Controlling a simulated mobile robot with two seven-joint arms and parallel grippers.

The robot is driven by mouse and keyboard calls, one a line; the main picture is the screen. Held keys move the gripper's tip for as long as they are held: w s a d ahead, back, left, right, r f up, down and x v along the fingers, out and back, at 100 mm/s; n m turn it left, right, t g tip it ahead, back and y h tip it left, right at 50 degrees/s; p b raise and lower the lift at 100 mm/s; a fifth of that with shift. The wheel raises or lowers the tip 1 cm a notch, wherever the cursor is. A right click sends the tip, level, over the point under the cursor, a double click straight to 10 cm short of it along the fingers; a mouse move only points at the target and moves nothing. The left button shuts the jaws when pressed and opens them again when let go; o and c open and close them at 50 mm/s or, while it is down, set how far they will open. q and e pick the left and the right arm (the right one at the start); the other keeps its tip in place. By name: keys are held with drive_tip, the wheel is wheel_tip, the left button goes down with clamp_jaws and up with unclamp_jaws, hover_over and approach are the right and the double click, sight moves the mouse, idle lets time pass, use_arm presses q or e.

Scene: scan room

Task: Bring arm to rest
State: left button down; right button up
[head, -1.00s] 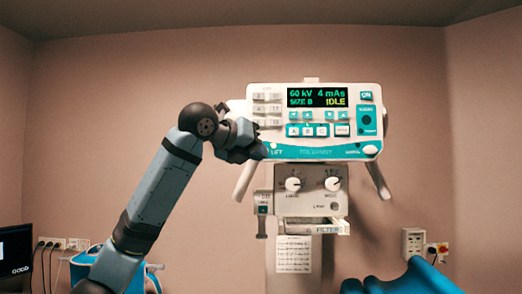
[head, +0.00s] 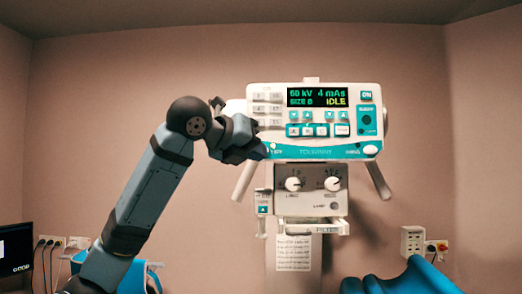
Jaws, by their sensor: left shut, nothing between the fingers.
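My left arm rises from the lower left of the head view. My left gripper (head: 259,149) is shut and empty, in front of the lower left part of the X-ray unit's control panel (head: 330,150). I cannot tell whether its fingertips touch the panel. The panel's display (head: 317,97) reads 60 kV, 4 mAs, SIZE 0 and IDLE. My right gripper is not in view.
Below the panel is a grey box with two knobs (head: 312,184), with a paper label (head: 293,253) under it. Handles (head: 378,180) stick out at the sides. A monitor (head: 16,249) stands at lower left, a blue padded thing (head: 412,279) at lower right. A wall socket (head: 411,241) is at right.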

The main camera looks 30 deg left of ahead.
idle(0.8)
